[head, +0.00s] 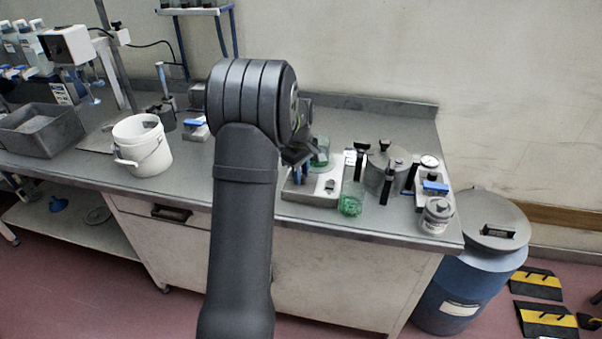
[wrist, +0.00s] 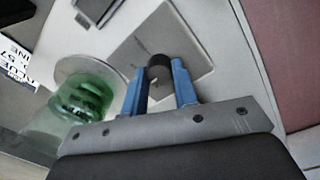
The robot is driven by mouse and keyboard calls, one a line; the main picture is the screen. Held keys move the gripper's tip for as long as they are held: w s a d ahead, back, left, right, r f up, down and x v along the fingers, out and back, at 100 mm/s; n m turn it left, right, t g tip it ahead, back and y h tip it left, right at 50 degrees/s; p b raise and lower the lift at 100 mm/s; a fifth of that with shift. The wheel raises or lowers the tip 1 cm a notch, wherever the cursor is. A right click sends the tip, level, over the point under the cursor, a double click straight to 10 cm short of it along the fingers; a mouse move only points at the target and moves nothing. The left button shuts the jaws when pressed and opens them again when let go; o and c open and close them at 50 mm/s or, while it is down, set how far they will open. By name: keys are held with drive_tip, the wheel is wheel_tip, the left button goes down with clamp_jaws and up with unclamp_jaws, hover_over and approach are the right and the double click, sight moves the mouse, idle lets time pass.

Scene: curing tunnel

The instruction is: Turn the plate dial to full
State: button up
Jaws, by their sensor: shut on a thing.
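The plate is a pale hot-plate unit (head: 311,194) on the bench, right of my arm in the head view. A beaker with green contents stands on its round top (wrist: 66,71) in the wrist view. The dial is a black round knob (wrist: 159,64) over a grey square panel (wrist: 190,40). My gripper (wrist: 158,76) is shut on this knob, with one blue finger on each side. In the head view my gripper (head: 298,172) is at the left front of the unit, and the held dial is hidden. I cannot make out any dial mark.
A glass with green beads (head: 351,204) stands close to the right of the unit. A grey lidded pot (head: 393,165), a gauge and a small jar (head: 437,215) crowd the bench's right end. A white bucket (head: 143,146) and grey tray (head: 38,130) are at left.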

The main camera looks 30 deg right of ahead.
drive_tip(key=m, duration=0.4)
drive_tip(key=shift+m, duration=0.4)
drive_tip(key=m, duration=0.5)
drive_tip(key=shift+w+g, duration=0.1)
drive_tip(key=shift+g, duration=0.2)
drive_tip(key=m, duration=0.5)
drive_tip(key=shift+d, duration=0.1)
drive_tip(key=m, duration=0.4)
drive_tip(key=shift+m, duration=0.3)
drive_tip(key=o, duration=1)
drive_tip(key=shift+r, duration=0.1)
wheel_tip(320, 180, up, 17)
drive_tip(key=shift+w+r, duration=0.15)
drive_tip(key=shift+w, duration=0.2)
